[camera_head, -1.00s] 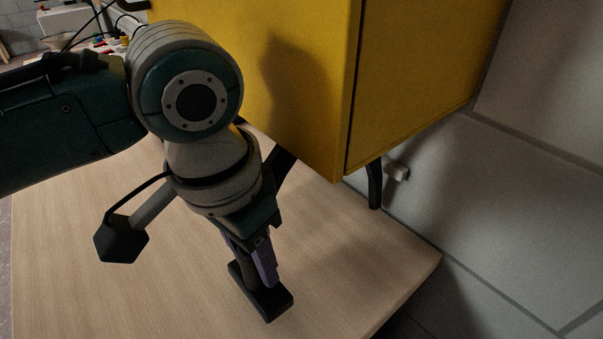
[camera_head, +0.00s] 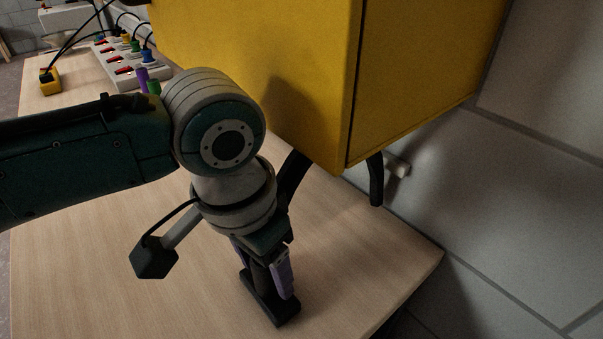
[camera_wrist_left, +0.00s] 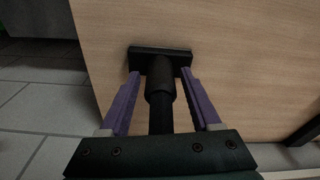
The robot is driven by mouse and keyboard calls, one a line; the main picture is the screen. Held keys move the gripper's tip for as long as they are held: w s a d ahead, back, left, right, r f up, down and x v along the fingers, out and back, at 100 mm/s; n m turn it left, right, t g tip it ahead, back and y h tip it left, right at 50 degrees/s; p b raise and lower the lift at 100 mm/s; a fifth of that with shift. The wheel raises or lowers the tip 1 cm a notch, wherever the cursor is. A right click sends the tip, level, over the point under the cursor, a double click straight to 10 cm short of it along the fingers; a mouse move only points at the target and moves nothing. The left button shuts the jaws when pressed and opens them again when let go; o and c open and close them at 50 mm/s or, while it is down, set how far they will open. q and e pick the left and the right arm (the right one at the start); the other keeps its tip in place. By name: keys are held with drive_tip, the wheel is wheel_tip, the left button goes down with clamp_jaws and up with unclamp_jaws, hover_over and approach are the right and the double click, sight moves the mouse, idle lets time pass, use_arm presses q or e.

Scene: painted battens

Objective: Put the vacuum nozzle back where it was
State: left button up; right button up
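The black vacuum nozzle (camera_head: 268,302) has a flat rectangular foot and a tube above it. It stands upright on the wooden table near the front right edge. My left gripper (camera_head: 265,285) points down over it, with its purple fingers on either side of the tube. In the left wrist view the nozzle (camera_wrist_left: 160,78) sits between the fingers (camera_wrist_left: 160,72), with a gap showing on both sides, so the gripper looks open around it. My right gripper is in neither view.
A yellow cabinet (camera_head: 270,80) on black legs (camera_head: 375,180) stands close behind my left arm. A power strip (camera_head: 130,65) with coloured plugs and cables lies at the back left. The wooden table (camera_head: 90,270) is clear at the front left; its edge drops off at the right.

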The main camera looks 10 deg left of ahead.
use_arm(q)
drive_tip(key=shift+o, duration=0.3)
drive_tip(key=shift+r, duration=0.2)
wheel_tip(320, 180, up, 12)
drive_tip(key=s+p, duration=0.1)
drive_tip(key=p, duration=0.1)
drive_tip(key=s+d+f+t+h, duration=0.1)
drive_tip(key=s+d+f+h, duration=0.15)
drive_tip(key=s, duration=0.45)
drive_tip(key=s+a+f+n+t+y, duration=0.1)
drive_tip(key=s+a+n+y, duration=0.2)
drive_tip(key=s+a, duration=0.5)
drive_tip(key=a, duration=0.2)
drive_tip(key=shift+s+a+f, duration=0.15)
drive_tip(key=shift+a+f, duration=0.15)
drive_tip(key=shift+a, duration=0.05)
